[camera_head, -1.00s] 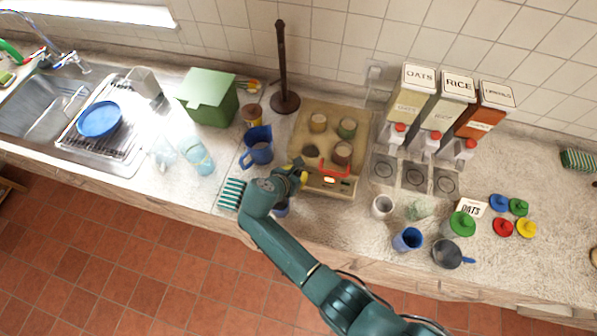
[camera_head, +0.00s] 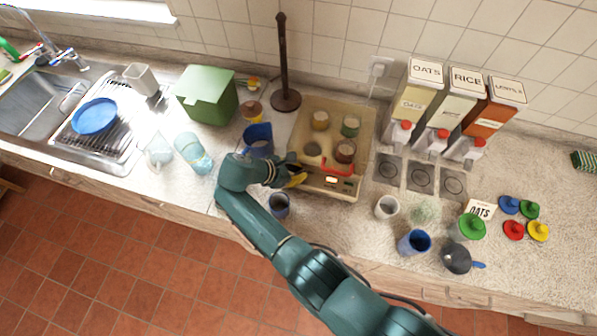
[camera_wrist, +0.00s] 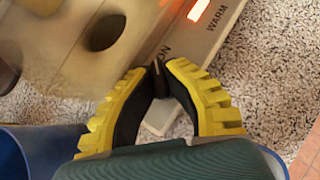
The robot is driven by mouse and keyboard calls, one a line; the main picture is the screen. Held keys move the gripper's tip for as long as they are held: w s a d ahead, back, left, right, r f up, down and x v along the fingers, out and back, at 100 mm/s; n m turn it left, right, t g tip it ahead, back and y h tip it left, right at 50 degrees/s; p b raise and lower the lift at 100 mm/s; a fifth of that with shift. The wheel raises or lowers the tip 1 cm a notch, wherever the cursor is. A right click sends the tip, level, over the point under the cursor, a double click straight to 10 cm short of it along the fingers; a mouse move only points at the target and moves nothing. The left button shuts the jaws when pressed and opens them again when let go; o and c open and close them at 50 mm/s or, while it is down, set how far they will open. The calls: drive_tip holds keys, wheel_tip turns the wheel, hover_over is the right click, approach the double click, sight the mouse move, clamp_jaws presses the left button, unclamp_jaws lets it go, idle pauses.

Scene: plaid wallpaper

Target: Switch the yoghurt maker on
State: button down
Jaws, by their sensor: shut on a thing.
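The yoghurt maker (camera_head: 362,118) is a beige box with several jars standing in its top and a red handle-like bar (camera_head: 338,171) above its front panel. A lamp (camera_head: 331,180) on the panel glows orange-red; it also shows in the wrist view (camera_wrist: 198,9), near the lettering "WARM" and a partly hidden "ON". My gripper (camera_head: 298,178) is at the left end of the panel. In the wrist view my gripper's yellow fingers (camera_wrist: 160,82) close at their tips around a small dark lever (camera_wrist: 158,66) beside "ON". The fingers partly hide the lever, so its position is unclear.
A blue jug (camera_head: 258,138) stands close left of my gripper, and a dark cup (camera_head: 279,204) sits just in front. A white cup (camera_head: 386,207) stands to the right. The food dispensers (camera_head: 440,110) are behind on the right.

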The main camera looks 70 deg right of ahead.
drive_tip(key=shift+f, duration=0.2)
drive_tip(key=c, duration=1.1)
unclamp_jaws()
drive_tip(key=shift+s, duration=0.1)
drive_tip(key=shift+r, duration=0.15)
